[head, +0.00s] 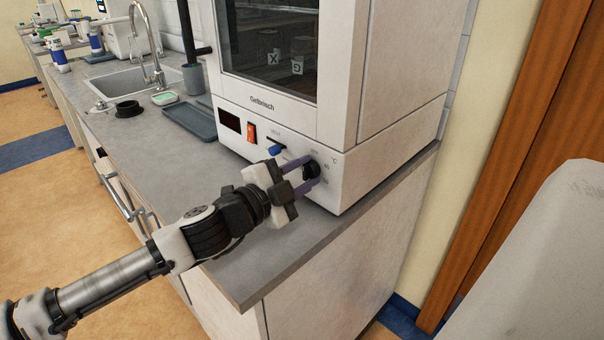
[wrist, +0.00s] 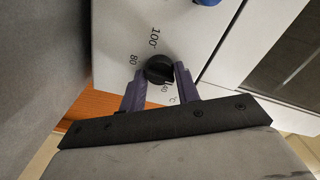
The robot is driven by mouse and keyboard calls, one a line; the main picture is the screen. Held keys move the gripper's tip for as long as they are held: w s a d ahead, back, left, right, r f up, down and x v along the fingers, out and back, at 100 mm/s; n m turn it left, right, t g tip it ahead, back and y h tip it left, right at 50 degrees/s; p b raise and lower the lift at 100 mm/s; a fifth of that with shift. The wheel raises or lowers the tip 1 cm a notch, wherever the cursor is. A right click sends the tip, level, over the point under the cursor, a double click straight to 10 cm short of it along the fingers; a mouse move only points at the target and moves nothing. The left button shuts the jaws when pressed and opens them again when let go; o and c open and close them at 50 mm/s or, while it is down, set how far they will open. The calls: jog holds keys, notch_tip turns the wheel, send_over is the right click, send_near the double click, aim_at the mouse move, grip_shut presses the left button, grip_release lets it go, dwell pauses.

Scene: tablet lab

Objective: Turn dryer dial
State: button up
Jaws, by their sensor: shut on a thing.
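The dryer (head: 286,135) is a white cabinet with a dark glass door, standing on the grey counter. Its black round dial (head: 311,169) is at the right of the front panel. My gripper (head: 305,173) reaches the panel from the front left. Its two purple fingers are on either side of the dial and shut on it. In the wrist view the gripper (wrist: 158,84) hides part of the scale.
A blue slider knob (head: 275,150) and an orange switch (head: 251,132) sit left of the dial on the panel. A grey tray (head: 189,121) lies on the counter (head: 205,168) left of the dryer. A sink (head: 130,80) with a tap is farther back. The counter's front edge is below my gripper.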

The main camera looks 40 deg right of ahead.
jog(key=o, duration=1)
jog(key=shift+c, duration=0.2)
jog(key=shift+a, duration=0.1)
jog(key=s+a+b, duration=0.1)
jog(key=a+b, duration=0.1)
jog(key=a, duration=1.1)
jog(key=shift+a, duration=0.3)
